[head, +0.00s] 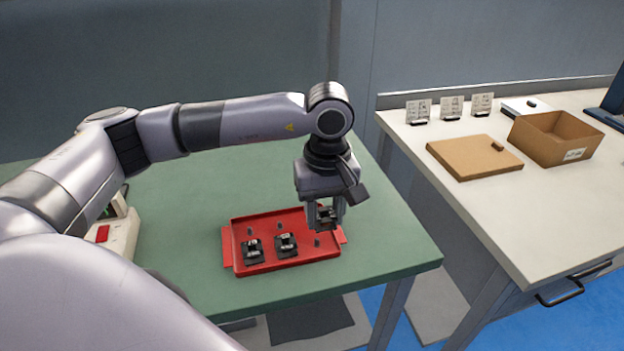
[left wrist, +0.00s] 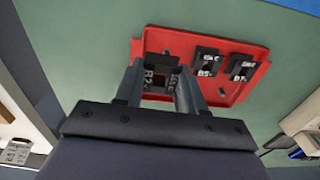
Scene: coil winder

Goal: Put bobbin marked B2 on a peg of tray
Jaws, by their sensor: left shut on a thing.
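My left gripper (head: 325,222) points down over the right part of the red tray (head: 292,265) and is shut on a dark bobbin (head: 327,214). In the left wrist view the held bobbin (left wrist: 157,77) sits between the fingers, and its label appears to read B2. It is at or just above the tray; the fingers hide its underside, so I cannot tell whether it touches a peg. Two other dark bobbins sit in the tray's front row, at left (head: 252,250) and middle (head: 286,245). A bare peg (head: 317,241) stands to their right. My right gripper is out of view.
The tray lies on a green table (head: 180,220). A white device with a red patch (head: 103,234) stands at left. A separate pale bench (head: 480,205) at right holds a cardboard box (head: 553,140), a flat brown board (head: 473,157) and several small cards (head: 451,108).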

